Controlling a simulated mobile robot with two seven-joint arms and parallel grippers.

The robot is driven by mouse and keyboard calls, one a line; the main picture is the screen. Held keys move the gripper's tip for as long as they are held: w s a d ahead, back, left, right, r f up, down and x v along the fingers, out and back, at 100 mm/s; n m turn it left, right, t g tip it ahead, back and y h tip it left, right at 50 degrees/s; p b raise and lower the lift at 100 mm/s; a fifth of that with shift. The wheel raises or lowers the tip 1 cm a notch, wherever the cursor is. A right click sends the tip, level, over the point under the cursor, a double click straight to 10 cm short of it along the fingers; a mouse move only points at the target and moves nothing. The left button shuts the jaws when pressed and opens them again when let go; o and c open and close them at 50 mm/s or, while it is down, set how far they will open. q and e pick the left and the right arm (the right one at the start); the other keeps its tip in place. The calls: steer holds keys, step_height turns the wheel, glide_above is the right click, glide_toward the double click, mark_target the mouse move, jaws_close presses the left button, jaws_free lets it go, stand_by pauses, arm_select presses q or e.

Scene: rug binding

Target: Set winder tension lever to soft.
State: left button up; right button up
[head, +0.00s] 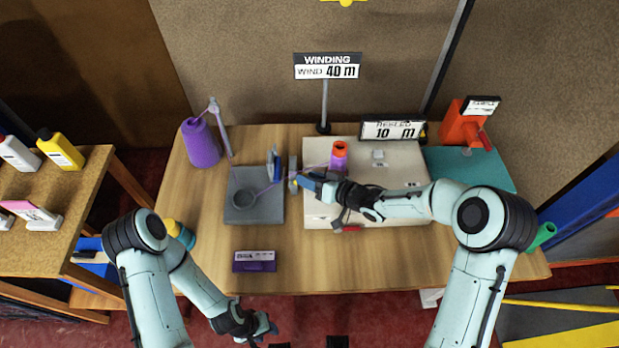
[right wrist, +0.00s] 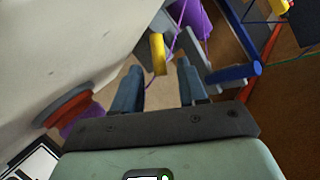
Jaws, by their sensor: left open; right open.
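The winder is a pale box (head: 400,210) on the table, with a red-topped purple spool (head: 339,155) on it. A small yellow-tipped lever (right wrist: 158,54) shows at its side in the right wrist view; I cannot read a soft mark by it. My right gripper (head: 303,182) is open at the winder's left side. In the right wrist view, its fingertips (right wrist: 157,82) are on either side of the yellow lever's near end, with no clear contact. My left gripper (head: 262,328) is open and empty in front of the table's front edge.
A grey plate (head: 240,208) with a round cup and a blue handle (right wrist: 235,73) stands close left of my right gripper. A purple thread runs from the purple cone (head: 200,145). Signs read "WIND 40 m" (head: 327,66) and "10 m" (head: 394,131). A purple card (head: 255,262) lies in front.

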steer(key=shift+w+a+f, duration=0.15)
steer(key=shift+w+a, duration=0.1)
steer(key=shift+a, duration=0.05)
